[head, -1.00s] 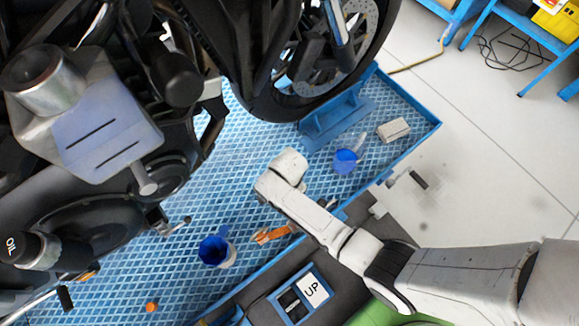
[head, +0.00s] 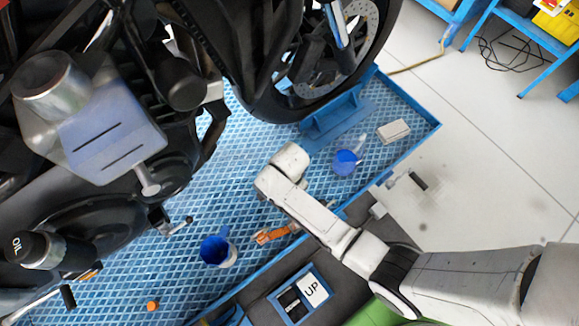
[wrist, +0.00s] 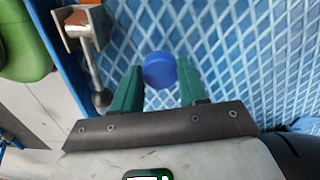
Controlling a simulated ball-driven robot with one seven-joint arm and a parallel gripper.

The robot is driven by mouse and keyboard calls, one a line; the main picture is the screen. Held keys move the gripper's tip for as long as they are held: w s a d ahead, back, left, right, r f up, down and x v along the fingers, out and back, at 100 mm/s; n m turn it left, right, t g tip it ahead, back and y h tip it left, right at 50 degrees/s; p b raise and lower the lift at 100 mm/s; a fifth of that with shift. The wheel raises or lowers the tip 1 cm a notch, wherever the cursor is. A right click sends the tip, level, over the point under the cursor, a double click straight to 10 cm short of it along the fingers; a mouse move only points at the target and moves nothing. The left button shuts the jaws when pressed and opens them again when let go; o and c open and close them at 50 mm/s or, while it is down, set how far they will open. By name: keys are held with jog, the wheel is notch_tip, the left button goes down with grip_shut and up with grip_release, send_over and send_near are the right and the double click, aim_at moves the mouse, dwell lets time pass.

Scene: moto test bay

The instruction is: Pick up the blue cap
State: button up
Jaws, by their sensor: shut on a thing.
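The blue cap (wrist: 159,69) is a small round blue disc in the wrist view. My gripper (wrist: 159,73) has two green fingers, one on each side of the cap, and is shut on it. Blue patterned flooring shows beyond the cap; I cannot tell how far above it the cap is. In the head view my arm's wrist hides the fingers and the cap.
A blue-rimmed jug (head: 214,251), an orange tool (head: 272,235) and an orange cap (head: 152,305) lie on the patterned tray (head: 435,124). The motorcycle (head: 100,200) overhangs the left.

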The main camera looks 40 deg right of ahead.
jog(key=s+r+b, duration=0.2)
jog(key=s+r, duration=0.7)
jog(key=s, duration=0.4)
jog(key=shift+s+a, duration=0.25)
jog(key=shift+s, duration=0.15)
jog(key=shift+d+b, duration=0.1)
jog(key=shift+b, duration=0.5)
jog(key=shift+r+b, duration=0.1)
jog(key=shift+b, duration=0.35)
